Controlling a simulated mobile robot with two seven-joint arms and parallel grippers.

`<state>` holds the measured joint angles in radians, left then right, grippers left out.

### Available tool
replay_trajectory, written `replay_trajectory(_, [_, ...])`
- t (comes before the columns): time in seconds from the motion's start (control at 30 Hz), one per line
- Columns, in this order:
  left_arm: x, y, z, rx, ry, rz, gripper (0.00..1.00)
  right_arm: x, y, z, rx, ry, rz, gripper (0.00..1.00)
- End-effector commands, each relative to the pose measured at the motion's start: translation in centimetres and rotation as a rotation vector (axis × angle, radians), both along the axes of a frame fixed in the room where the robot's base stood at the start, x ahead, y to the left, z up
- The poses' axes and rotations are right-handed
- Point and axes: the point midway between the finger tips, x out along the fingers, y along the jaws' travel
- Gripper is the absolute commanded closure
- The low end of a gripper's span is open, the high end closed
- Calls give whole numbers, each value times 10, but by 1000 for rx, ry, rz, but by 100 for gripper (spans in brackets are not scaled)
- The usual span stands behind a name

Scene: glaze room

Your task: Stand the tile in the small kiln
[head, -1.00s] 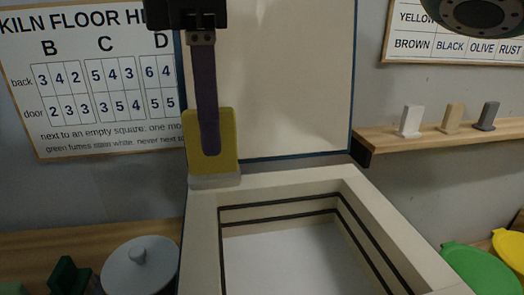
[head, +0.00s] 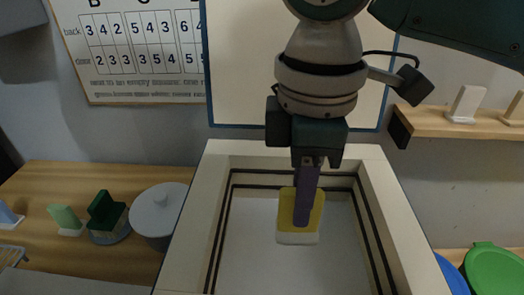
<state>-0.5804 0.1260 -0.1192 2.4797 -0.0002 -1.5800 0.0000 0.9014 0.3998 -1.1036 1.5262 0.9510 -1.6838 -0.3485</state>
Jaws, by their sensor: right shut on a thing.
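The tile (head: 287,214) is yellow with a pale white base strip. It hangs upright from the purple fingers of my right gripper (head: 304,212), which is shut on it. It shows against the inside of the small kiln (head: 195,230), an open white box with dark lines around its inner walls. The tile appears over the back half of the pale kiln floor (head: 250,265). I cannot tell whether its base touches the floor. The kiln's raised lid (head: 235,70) stands behind, partly hidden by my right arm. My left gripper is not in view.
Left of the kiln, a wooden bench holds a grey lidded pot (head: 158,222), a dark green piece (head: 104,212) and a light green tile (head: 66,218). A shelf (head: 450,125) with a white tile (head: 465,103) and green and blue lids (head: 495,265) are at right.

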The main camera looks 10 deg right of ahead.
Motion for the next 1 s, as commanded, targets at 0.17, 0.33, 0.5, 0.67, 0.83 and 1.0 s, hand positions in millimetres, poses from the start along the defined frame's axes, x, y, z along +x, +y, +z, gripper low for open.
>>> replay_trajectory(0.17, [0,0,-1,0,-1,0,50,0,0,-16,-1,1,0,100])
replay_trajectory(0.33, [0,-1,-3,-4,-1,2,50,0,0,-44,-1,1,-1,100])
replay_trajectory(0.5, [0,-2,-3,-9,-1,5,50,0,0,-52,1,-1,0,100])
replay_trajectory(0.67, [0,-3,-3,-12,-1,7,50,0,0,-52,1,-1,0,100])
replay_trajectory(0.83, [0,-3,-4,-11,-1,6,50,0,0,-55,1,-1,0,78])
replay_trajectory(1.0, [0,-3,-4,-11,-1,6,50,0,0,-55,0,-1,0,59])
